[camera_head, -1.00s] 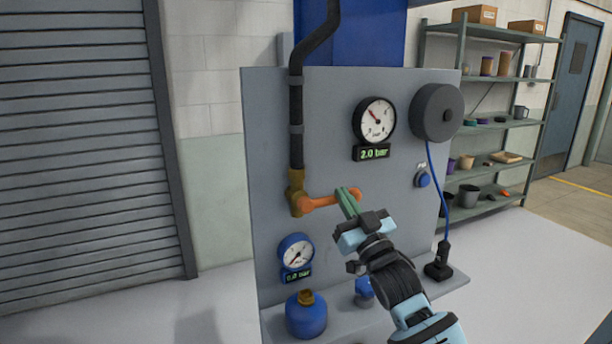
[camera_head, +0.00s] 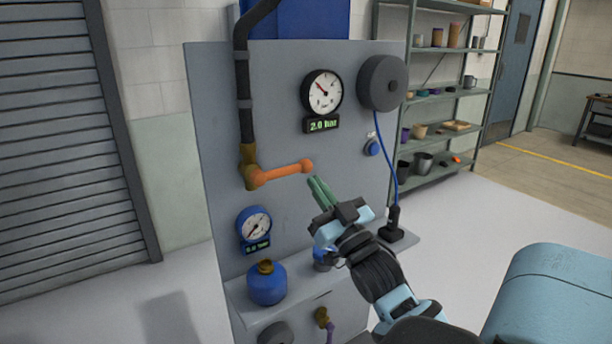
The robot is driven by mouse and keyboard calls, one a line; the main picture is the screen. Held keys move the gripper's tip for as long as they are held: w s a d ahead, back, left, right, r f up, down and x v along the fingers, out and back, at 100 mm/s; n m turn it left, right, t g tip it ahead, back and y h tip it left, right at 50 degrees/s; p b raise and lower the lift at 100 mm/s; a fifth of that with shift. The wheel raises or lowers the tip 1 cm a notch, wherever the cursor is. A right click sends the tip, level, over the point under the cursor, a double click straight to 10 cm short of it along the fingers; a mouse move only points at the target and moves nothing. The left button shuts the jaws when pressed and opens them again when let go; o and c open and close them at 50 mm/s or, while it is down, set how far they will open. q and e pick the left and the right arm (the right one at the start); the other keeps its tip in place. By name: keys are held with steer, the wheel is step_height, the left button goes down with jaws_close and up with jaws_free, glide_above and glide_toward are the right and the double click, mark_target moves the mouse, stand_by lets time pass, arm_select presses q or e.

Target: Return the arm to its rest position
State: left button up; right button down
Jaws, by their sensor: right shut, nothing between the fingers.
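My right gripper (camera_head: 319,190) has green fingers and is shut with nothing between them. It is just below and right of the free end of an orange lever handle (camera_head: 285,173), with a small gap showing between them in the picture. The lever points right and slightly up from a brass valve (camera_head: 249,168) on a black pipe. The valve is on a grey upright panel (camera_head: 222,110). My right arm comes in from the lower right. My left gripper is not in view.
The panel carries an upper gauge (camera_head: 322,93) reading about 2.0 bar, a lower blue gauge (camera_head: 254,229), and a black reel (camera_head: 383,83) with a blue cord. A blue canister (camera_head: 267,284) stands on its ledge. Shelves (camera_head: 436,97) stand behind; open floor lies right.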

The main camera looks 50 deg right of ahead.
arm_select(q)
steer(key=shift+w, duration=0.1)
arm_select(e)
steer(key=shift+s+a+f, duration=0.1)
steer(key=shift+s+f, duration=0.15)
steer(key=shift+s, duration=0.2)
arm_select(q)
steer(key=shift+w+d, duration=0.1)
